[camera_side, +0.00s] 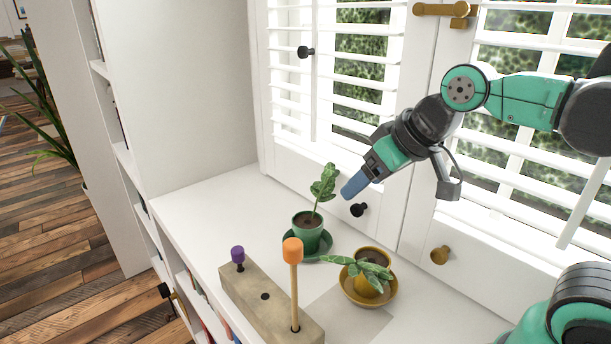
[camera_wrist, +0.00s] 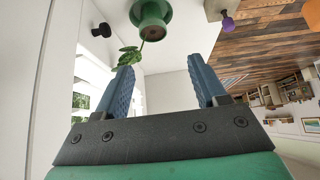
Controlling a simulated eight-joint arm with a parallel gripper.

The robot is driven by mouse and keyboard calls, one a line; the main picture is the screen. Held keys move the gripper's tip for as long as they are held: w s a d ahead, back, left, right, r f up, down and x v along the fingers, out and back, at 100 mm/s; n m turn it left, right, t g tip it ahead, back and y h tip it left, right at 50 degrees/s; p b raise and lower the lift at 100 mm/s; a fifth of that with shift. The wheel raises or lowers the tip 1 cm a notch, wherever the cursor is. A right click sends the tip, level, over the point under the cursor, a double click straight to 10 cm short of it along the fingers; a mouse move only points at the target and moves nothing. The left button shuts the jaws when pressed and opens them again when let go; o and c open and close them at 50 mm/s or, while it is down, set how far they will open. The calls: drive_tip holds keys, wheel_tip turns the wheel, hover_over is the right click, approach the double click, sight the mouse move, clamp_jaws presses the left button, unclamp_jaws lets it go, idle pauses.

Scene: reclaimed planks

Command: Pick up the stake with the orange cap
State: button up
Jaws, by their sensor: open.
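The stake with the orange cap (camera_side: 294,284) stands upright in a hole near the front right end of a pale wooden block (camera_side: 235,283) in the side view.
A short purple-capped stake (camera_side: 238,258) stands at the block's left end; an empty hole lies mid-block. A green potted plant (camera_side: 308,232) and a yellow potted plant (camera_side: 368,278) stand close behind the stake. Shuttered windows (camera_side: 365,70) back the white shelf (camera_side: 205,215).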

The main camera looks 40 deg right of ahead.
wheel_tip(320, 180, up, 7)
drive_tip(key=n+g+y, duration=0.3)
drive_tip(key=n+g, duration=0.1)
drive_tip(key=n, duration=0.3)
hover_over(300, 243)
drive_tip(key=s, duration=0.1)
drive_tip(key=f, duration=0.5)
drive_tip(key=shift+s+d+f, duration=0.1)
drive_tip(key=shift+d, duration=0.3)
drive_tip(key=shift+t, duration=0.3)
drive_tip(key=shift+x, duration=3.05)
drive_tip(key=shift+s+d, duration=0.15)
clamp_jaws()
